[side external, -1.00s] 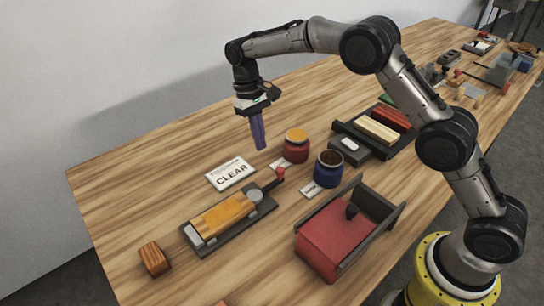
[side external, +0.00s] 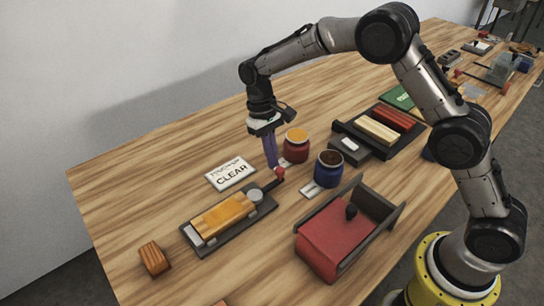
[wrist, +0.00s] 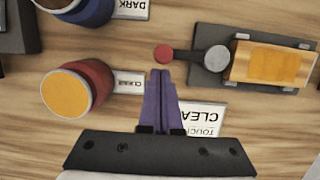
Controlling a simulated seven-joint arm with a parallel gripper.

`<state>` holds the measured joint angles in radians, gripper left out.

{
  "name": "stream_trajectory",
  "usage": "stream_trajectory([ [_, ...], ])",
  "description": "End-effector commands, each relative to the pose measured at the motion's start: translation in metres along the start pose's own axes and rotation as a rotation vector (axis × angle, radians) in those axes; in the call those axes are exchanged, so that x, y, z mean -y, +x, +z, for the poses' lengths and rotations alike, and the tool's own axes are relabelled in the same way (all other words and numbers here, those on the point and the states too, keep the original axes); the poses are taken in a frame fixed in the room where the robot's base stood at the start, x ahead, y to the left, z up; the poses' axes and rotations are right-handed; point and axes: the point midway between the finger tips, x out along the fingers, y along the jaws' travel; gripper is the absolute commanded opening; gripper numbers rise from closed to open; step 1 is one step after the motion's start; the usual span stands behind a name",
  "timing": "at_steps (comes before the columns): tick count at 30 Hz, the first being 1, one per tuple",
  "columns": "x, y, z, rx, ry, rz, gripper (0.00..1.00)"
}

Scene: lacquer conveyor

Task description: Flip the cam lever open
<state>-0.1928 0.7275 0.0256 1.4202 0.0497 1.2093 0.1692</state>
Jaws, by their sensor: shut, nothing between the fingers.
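The cam lever (side external: 268,184) is a dark arm with a red ball knob (side external: 280,172). It pivots at a grey round cam (side external: 254,196) on a dark base plate beside an orange-yellow wooden block (side external: 222,215). In the wrist view the red knob (wrist: 163,54) points left, away from the grey cam (wrist: 215,59) and the block (wrist: 270,64). My gripper (side external: 272,166) has purple fingers, shut and empty, pointing down. In the wrist view the fingertips (wrist: 161,73) appear just below the knob. I cannot tell whether they touch it.
A red jar with orange contents (side external: 296,146) and a blue jar (side external: 329,170) stand close by. A white CLEAR card (side external: 230,173) lies behind the lever. A red-topped box (side external: 336,238) is in front, and a wooden block (side external: 154,258) sits at left. The table's back left is bare.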

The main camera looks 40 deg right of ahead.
Motion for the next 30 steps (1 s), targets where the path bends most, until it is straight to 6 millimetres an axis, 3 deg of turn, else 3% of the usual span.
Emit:
stream_trajectory([
  [23, -0.004, 0.002, 0.01, 0.0, 0.127, -0.032, 0.0],
  [30, -0.006, 0.005, 0.02, 0.002, 0.246, -0.061, 0.0],
])
